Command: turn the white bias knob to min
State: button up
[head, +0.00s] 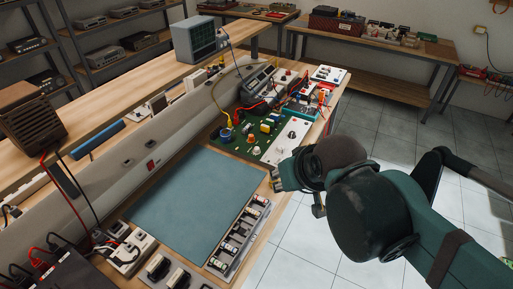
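A green circuit board (238,144) with several coloured parts lies on the bench. A white panel (285,148) joins its right side. A small white round part (256,151) sits near the board's front right corner, and a darker round knob (292,134) sits on the panel. The labels are too small to read, so I cannot tell which one is the bias knob. My gripper (275,181) is at the bench's right edge, in front of the panel and apart from both round parts as far as I can see. My wrist hides its fingers in part, and nothing is visibly held.
A bare blue-grey mat (196,204) lies left of my gripper. A tray of small parts (239,236) lies along the front edge. Meters with red and yellow leads (262,88) stand behind the board. A beige trunking (140,155) runs along the bench's back.

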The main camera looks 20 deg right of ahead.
jog(key=w, duration=0.1)
jog(key=m+g+p, duration=0.7)
jog(key=m+p, duration=0.5)
jog(key=m, duration=0.1)
send_over(257, 148)
jog(key=shift+w+f, duration=0.1)
jog(key=shift+f, duration=4.85)
jog(key=shift+f, duration=0.15)
jog(key=shift+f, duration=3.75)
